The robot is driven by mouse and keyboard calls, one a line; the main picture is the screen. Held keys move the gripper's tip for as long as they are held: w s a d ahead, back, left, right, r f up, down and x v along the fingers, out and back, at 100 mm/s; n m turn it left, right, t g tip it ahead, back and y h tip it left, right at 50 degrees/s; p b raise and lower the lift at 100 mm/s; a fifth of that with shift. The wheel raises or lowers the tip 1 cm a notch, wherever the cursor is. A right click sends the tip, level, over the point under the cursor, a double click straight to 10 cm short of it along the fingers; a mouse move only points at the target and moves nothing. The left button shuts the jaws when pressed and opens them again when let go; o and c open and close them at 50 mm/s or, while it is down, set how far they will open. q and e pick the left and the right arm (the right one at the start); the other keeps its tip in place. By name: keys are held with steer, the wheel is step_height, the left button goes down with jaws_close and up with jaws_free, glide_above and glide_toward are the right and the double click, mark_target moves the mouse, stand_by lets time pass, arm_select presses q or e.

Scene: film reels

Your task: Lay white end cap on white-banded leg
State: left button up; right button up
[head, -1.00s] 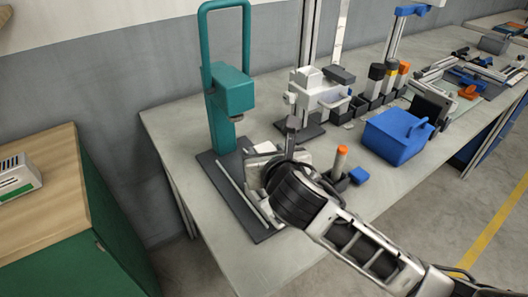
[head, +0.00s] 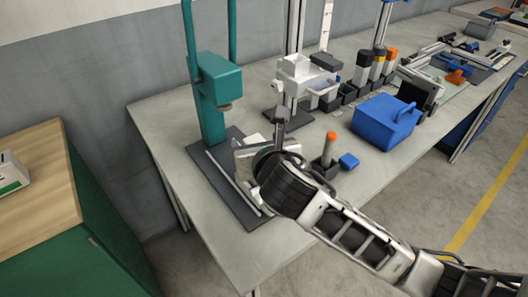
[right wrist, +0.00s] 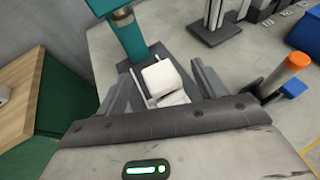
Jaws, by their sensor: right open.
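My right gripper (right wrist: 163,84) is open. In the head view its wrist hides most of it, over the dark base plate (head: 226,196) of the teal press. In the right wrist view a white blocky piece (right wrist: 160,78) shows between the two fingers; no grip on it shows. I cannot tell whether it is the white end cap. Behind, a dark-topped post with a white lower part (head: 361,75) stands beside similar yellow-banded and orange-topped posts; it may be the white-banded leg. My left gripper is not in view.
The teal press (head: 213,95) rises just left of my gripper. An orange-topped cylinder (head: 329,150) and a small blue block (head: 349,161) stand to the right. A blue bin (head: 385,122) and a white device (head: 303,75) stand farther back. The table's front left corner is clear.

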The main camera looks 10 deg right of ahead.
steer(key=v, duration=1.1)
steer(key=shift+s, duration=0.35)
steer(key=shift+r, duration=0.1)
steer(key=s+d+f+m+g, duration=0.5)
steer(key=s+f+m, duration=0.35)
steer(key=m, duration=0.85)
steer(key=s+d+f+m+g, duration=0.6)
steer(key=f+m, duration=0.4)
steer(key=m, duration=0.7)
steer(key=w+a+f+t+y, duration=0.1)
steer(key=w+a+f+t, duration=0.1)
steer(key=f, duration=0.3)
steer(key=w+a+f+t+y, duration=0.1)
steer(key=w+a+f+t, duration=0.2)
steer(key=f+t, duration=0.2)
steer(key=shift+a+n, duration=0.3)
